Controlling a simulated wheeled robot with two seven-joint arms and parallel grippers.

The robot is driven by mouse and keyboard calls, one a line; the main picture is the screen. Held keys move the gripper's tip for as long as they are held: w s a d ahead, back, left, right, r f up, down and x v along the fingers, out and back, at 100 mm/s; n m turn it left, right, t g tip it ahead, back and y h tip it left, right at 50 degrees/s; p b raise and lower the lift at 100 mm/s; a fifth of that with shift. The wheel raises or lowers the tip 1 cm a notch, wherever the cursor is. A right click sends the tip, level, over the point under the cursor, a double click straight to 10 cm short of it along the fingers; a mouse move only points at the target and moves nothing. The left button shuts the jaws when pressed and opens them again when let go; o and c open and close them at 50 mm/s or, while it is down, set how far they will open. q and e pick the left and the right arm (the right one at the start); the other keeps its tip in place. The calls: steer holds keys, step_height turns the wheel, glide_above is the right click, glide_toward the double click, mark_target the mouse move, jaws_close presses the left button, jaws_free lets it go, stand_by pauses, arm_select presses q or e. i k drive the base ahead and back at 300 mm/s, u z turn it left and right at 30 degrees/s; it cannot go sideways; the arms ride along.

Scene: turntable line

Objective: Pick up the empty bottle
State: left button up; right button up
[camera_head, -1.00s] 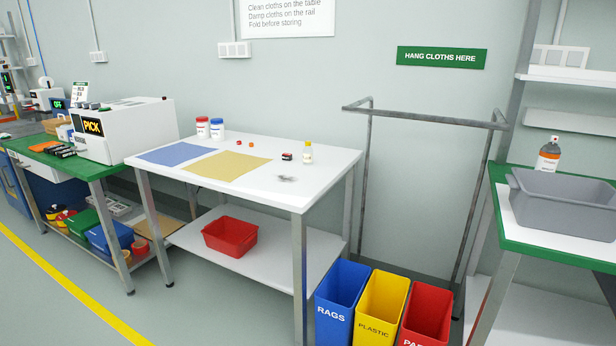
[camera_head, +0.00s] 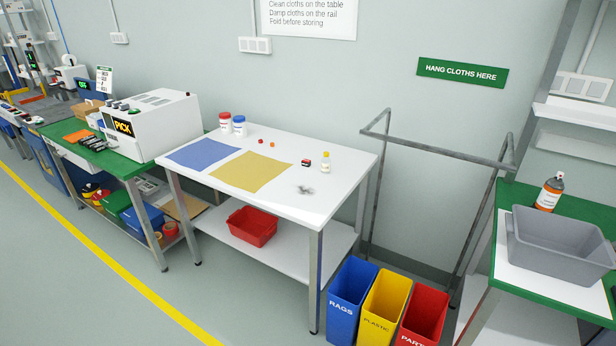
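A second bottle (camera_head: 550,192), with a dark cap, white shoulder and orange band, stands on the green-edged bench (camera_head: 523,190) at the right, behind a grey tub (camera_head: 562,240). Neither of my grippers is in view.
A blue cloth (camera_head: 203,151), a yellow cloth (camera_head: 250,172), two lidded jars and small blocks share the white table. Blue (camera_head: 345,310), yellow (camera_head: 380,308) and red (camera_head: 422,318) bins stand at its right front. A metal rail (camera_head: 440,148) stands behind. Floor is clear at front left.

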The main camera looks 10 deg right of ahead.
mark_target(325, 160)
steer(key=u, duration=0.6)
steer(key=i, duration=1.95)
steer(key=z, duration=0.8)
